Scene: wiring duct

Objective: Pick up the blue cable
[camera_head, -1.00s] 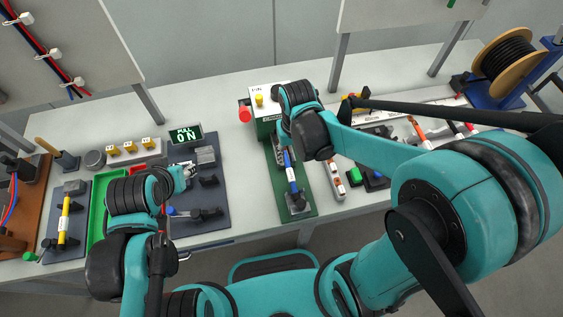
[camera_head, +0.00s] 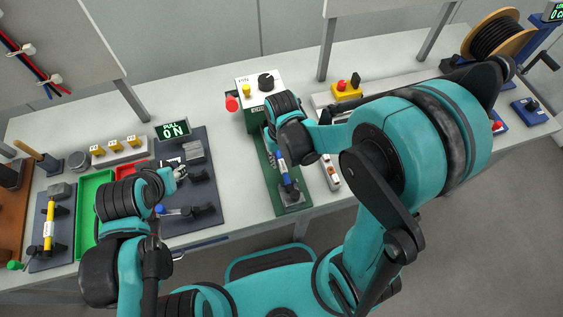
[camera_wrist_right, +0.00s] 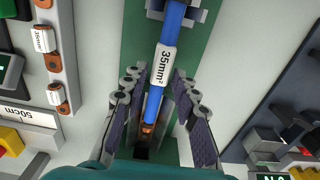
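The blue cable (camera_head: 282,165) has a white label and lies along the long green fixture (camera_head: 266,188) on the bench. In the right wrist view the cable (camera_wrist_right: 173,28) runs up the middle, with its label (camera_wrist_right: 165,64) reading 35mm² and a copper end (camera_wrist_right: 147,129) nearest me. My right gripper (camera_wrist_right: 158,84) is open, with one finger on each side of the cable and gaps between. In the head view my right wrist hides the cable's far part. My left gripper (camera_head: 178,172) is over the dark board (camera_head: 205,214) at left; its fingers are too small to read.
A green tray (camera_head: 90,215) and a yellow cable (camera_head: 48,225) are at left. A cable spool (camera_head: 497,35) stands far right.

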